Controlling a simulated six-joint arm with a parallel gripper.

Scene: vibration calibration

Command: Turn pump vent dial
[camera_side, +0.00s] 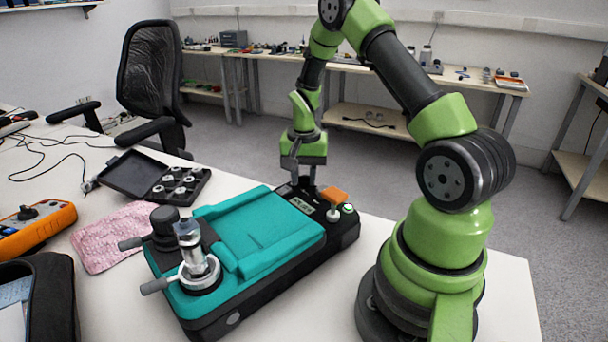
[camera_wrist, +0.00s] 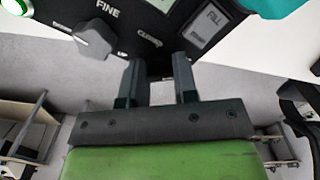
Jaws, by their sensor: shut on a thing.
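A black and teal machine (camera_side: 262,235) stands on the white bench, with a black control panel at its far right end. My gripper (camera_side: 303,185) points down at this panel.
A metal cylinder fixture (camera_side: 195,262) rises at the machine's near end. A pink cloth (camera_side: 115,235) and an open black case (camera_side: 180,187) lie left.

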